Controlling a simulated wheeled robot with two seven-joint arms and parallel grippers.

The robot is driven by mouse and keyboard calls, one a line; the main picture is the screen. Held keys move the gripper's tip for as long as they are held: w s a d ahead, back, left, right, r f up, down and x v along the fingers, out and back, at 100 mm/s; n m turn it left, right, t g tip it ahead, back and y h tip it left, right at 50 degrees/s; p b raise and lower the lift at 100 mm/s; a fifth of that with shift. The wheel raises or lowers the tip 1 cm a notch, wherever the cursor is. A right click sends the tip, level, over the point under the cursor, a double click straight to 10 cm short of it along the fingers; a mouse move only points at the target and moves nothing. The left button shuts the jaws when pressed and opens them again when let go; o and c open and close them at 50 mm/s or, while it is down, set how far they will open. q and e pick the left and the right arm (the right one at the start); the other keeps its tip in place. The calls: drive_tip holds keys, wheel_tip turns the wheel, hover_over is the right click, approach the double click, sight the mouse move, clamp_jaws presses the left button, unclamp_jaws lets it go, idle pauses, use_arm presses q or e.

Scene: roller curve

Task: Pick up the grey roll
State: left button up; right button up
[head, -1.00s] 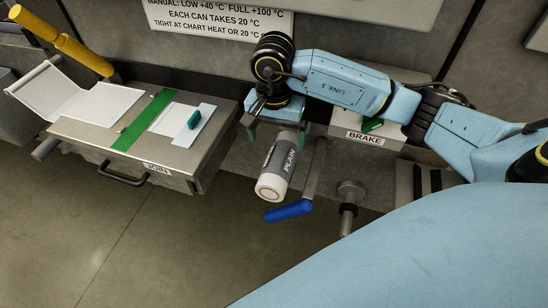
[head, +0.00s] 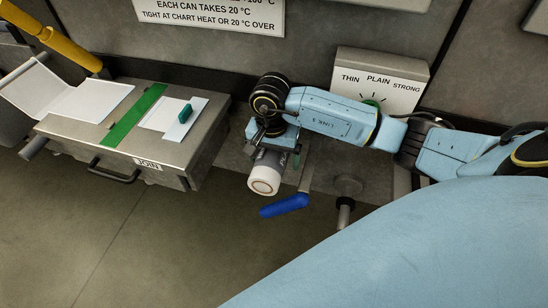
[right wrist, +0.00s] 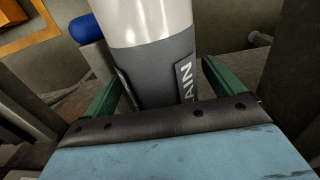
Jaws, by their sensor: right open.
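The roll (head: 265,178) has a grey band marked PLAIN and a white end, and it lies tilted below my right gripper in the head view. In the right wrist view the roll (right wrist: 152,70) stands between the two green fingers. My right gripper (right wrist: 160,88) is open, with one finger on each side of the grey band. A gap shows beside the right finger; at the left finger I cannot tell whether it touches. In the head view my right gripper (head: 274,155) partly hides the roll. My left gripper is not in view.
A blue-handled lever (head: 285,206) is close to the right of the roll. A metal JOIN box (head: 75,138) with a green strip stands at the left. A dial box marked THIN, PLAIN, STRONG (head: 380,80) is behind my right arm. Open floor lies in front.

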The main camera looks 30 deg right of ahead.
drive_tip(key=shift+c, duration=0.2)
drive_tip(key=c, duration=1.2)
drive_tip(key=shift+r, duration=0.1)
drive_tip(key=shift+c, duration=1.2)
drive_tip(key=shift+r, duration=0.15)
